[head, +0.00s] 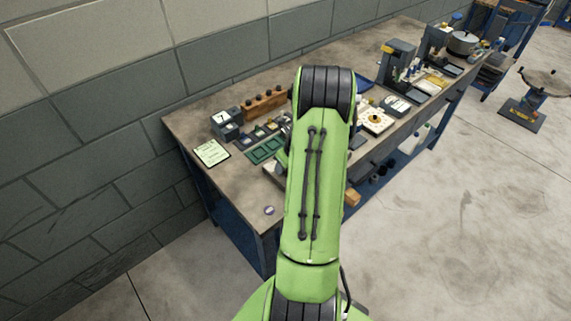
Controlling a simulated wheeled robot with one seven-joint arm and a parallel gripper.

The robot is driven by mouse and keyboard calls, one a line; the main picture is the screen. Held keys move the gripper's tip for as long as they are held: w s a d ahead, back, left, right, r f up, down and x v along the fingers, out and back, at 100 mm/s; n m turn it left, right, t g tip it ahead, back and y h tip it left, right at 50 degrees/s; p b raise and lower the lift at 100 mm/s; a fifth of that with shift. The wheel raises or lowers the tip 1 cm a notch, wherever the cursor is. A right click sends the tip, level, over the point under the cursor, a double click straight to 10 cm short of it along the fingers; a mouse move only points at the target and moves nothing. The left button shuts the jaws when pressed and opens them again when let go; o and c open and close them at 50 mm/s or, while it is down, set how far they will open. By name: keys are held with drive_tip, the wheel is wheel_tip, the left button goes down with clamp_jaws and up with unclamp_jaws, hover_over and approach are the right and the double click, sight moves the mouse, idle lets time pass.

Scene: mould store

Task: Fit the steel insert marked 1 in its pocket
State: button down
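A green tray with square recesses (265,150) lies on the workbench (190,116), just left of my arm. Several small dark and pale pieces lie just behind it, too small to tell apart. I cannot make out a steel insert marked 1 or read any mark on the tray. My green arm reaches over the bench and covers its middle part. My gripper is hidden behind the arm, so I cannot see its fingers or whether it holds anything.
A dark box marked 7 (225,122), a pale green card (211,152) and a wooden block with dark knobs (264,105) stand near the tray. Presses (397,62) and a pot (463,42) crowd the far bench.

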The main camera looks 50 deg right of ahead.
drive_tip(key=shift+f, duration=0.25)
drive_tip(key=shift+r, duration=0.35)
idle(2.3)
drive_tip(key=c, duration=0.6)
unclamp_jaws()
drive_tip(key=shift+o, duration=0.3)
drive_tip(key=o, duration=0.3)
drive_tip(key=shift+o, duration=0.2)
